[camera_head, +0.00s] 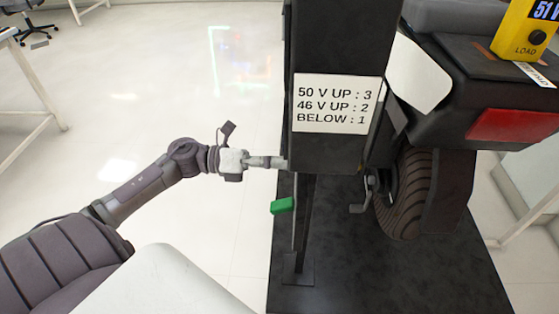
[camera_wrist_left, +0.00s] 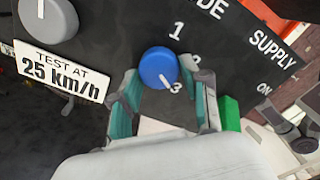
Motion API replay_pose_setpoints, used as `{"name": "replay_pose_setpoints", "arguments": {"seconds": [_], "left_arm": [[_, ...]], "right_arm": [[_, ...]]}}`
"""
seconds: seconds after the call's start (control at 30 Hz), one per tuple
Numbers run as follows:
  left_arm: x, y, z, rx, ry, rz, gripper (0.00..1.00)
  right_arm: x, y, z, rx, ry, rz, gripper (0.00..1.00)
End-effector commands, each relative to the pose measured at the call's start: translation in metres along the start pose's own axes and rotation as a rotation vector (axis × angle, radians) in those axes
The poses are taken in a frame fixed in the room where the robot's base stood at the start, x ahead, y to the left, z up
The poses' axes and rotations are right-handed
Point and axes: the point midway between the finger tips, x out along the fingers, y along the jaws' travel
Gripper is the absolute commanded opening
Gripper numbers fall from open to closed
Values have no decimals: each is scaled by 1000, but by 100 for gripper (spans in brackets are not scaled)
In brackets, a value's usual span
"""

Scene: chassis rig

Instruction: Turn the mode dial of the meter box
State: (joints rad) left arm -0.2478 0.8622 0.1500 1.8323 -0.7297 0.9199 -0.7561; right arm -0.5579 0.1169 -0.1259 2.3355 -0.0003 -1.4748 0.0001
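The blue mode dial (camera_wrist_left: 158,67) is on a dark panel marked 1, 2, 3 in the left wrist view. Its white pointer mark points to the lower right, toward the 3. My left gripper (camera_wrist_left: 168,88) is open, its teal-padded fingers apart, with the dial ahead of and between the fingertips; I cannot tell whether they touch it. In the head view my left gripper (camera_head: 272,162) is at the left side of the dark box (camera_head: 325,35), whose dial face is hidden there. My right gripper is not in view.
A box label (camera_head: 336,104) reads 50 V UP : 3, 46 V UP : 2, BELOW : 1. A yellow meter (camera_head: 525,32), partly cut off, shows 51 V. A grey knob (camera_wrist_left: 48,18) sits beside a 25 km/h label (camera_wrist_left: 62,72). A green piece (camera_head: 283,205) is below the gripper.

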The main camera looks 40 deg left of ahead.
Motion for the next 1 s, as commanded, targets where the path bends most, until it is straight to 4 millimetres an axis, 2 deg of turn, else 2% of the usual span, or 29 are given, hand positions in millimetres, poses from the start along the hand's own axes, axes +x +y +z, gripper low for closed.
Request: {"name": "replay_pose_setpoints", "arguments": {"seconds": [0.03,0.1,0.47,0.57,0.8,1.0], "left_arm": [[0,0,0,-1,0,0,59],[0,0,0,-1,-1,0,67],[-4,0,0,-3,-2,1,67],[-16,1,0,-4,-2,2,67],[-67,1,0,-5,-3,4,67],[-103,1,0,-3,-2,2,67]], "right_arm": [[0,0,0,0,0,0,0],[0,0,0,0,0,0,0],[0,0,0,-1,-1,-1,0],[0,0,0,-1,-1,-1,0],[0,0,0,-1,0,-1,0],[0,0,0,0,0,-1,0]]}}
